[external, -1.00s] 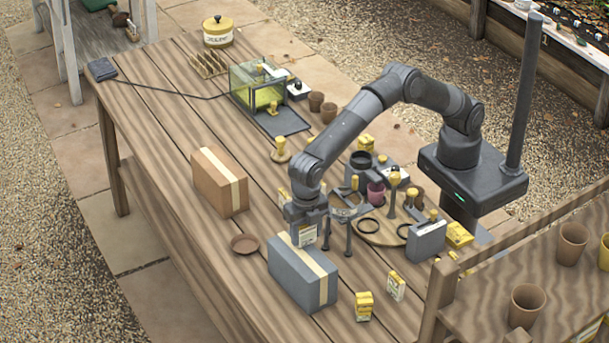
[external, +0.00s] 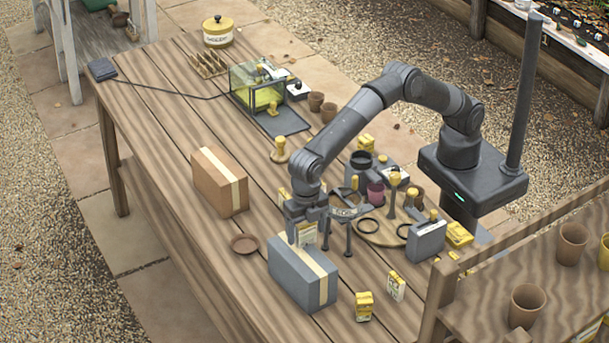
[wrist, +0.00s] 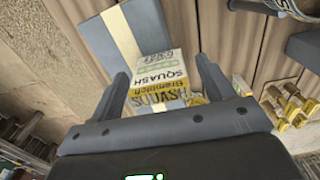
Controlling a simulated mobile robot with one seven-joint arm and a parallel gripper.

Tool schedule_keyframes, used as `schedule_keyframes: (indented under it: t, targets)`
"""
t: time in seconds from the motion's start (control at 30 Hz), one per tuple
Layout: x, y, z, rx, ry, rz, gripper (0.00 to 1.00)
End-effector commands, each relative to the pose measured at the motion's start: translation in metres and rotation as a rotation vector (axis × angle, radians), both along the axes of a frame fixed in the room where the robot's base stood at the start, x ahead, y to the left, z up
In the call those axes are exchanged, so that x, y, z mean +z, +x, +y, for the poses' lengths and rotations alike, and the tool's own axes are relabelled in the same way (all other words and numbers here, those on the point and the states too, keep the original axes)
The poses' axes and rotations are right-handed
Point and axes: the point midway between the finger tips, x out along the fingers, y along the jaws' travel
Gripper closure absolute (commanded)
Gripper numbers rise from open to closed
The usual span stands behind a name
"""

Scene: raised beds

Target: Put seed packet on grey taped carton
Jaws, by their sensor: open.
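The grey taped carton (external: 302,276), with a cream tape strip across its top, stands near the table's front edge. The white and yellow seed packet (external: 306,235) is upright at the carton's top, at its back edge in the external view. In the wrist view the packet (wrist: 158,78), printed SQUASH, lies between my fingers with the carton (wrist: 98,38) behind it. My gripper (external: 308,241) points down over the carton, its fingers spread to either side of the packet. In the wrist view my gripper (wrist: 162,67) shows gaps beside the packet. The packet's lower edge contact is hard to see.
A brown taped carton (external: 219,182) and a terracotta saucer (external: 244,244) are to the left. Yellow packets (external: 364,306) stand right of the grey carton. A round wooden board (external: 385,238) with tools and a grey box (external: 426,240) crowd the area behind.

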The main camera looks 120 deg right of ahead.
Motion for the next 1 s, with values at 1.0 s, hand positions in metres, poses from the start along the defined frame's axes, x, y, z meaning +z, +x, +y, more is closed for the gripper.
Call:
schedule_keyframes:
  t: [1.0]
  targets:
    - [0.137,-0.015,-0.01,-0.066,0.0,-0.029,0.26]
